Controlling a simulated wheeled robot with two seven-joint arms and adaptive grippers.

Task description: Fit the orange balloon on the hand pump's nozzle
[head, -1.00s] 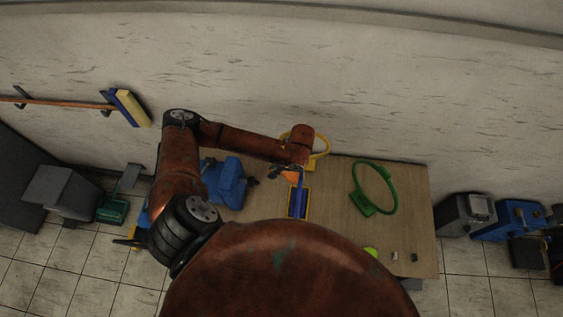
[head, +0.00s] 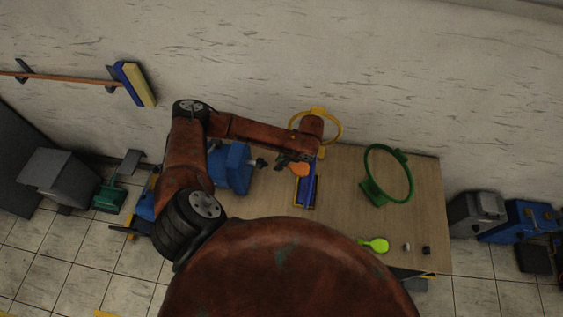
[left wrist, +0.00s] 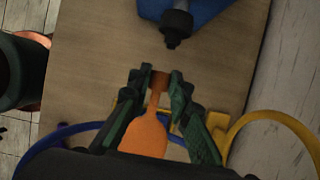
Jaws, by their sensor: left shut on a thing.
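The orange balloon (head: 299,170) is held by its neck in my left gripper (head: 282,162), which is shut on it. In the left wrist view the balloon's body (left wrist: 145,136) lies back toward the wrist, and its open mouth sticks out between the fingertips (left wrist: 155,84). The blue hand pump (head: 229,166) stands on the table, left of the gripper in the head view. Its dark nozzle (head: 261,163) points toward the balloon; in the left wrist view the nozzle (left wrist: 174,30) is ahead of the mouth, slightly right, with a clear gap. My right gripper is not in view.
A blue hoop (head: 311,181) with a yellow-edged base is close under the gripper. A yellow hoop (head: 341,128) stands behind, by the wall. A green hoop (head: 408,172), lime balloon (head: 375,245) and two small blocks are on the table's (head: 340,217) right side.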

